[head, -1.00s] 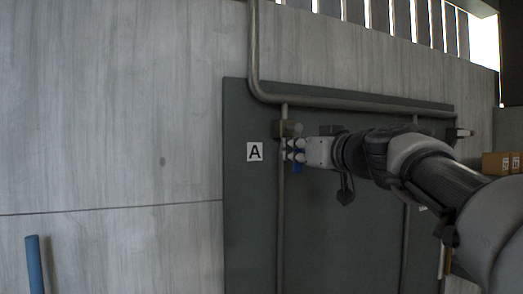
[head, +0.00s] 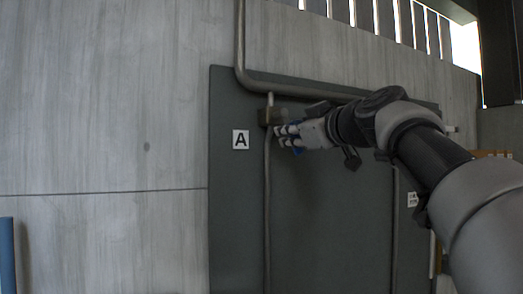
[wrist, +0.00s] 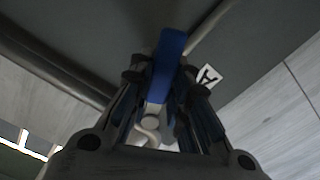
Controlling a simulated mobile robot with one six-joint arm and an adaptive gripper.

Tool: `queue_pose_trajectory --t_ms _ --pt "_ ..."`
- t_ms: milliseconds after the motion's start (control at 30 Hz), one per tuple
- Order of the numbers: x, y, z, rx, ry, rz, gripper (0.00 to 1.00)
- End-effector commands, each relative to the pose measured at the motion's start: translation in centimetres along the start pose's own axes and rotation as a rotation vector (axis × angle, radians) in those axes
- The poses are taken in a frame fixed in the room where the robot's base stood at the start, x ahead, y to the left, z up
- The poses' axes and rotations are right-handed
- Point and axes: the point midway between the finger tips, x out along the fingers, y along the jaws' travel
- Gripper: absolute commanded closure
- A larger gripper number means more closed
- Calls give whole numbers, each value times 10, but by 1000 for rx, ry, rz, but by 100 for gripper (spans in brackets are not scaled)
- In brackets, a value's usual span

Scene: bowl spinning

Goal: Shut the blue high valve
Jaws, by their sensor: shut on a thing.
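The blue high valve handle (wrist: 168,62) is a flat blue lever, seen between my fingers in the wrist view. In the head view only a small bit of blue (head: 297,150) shows at my fingers. My gripper (head: 284,137) is at the valve by the label A, and its fingers (wrist: 158,95) are shut on the handle from both sides. The brownish valve body (head: 271,116) sits on a vertical pipe just left of and above my fingertips. Part of the handle is hidden by my fingers in the head view.
A label A (head: 241,139) is on the dark panel (head: 330,220) left of the pipe (head: 267,220). A thick pipe (head: 300,88) runs along the panel top. A second vertical pipe (head: 395,230) is to the right. A blue post (head: 7,255) stands at lower left.

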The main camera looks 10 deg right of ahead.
Motion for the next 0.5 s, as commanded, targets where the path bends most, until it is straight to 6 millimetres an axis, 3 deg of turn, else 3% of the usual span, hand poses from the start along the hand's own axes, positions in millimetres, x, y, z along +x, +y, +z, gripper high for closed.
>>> queue_pose_trajectory --t_ms 500 --pt "0 23 -6 -494 0 1 100"
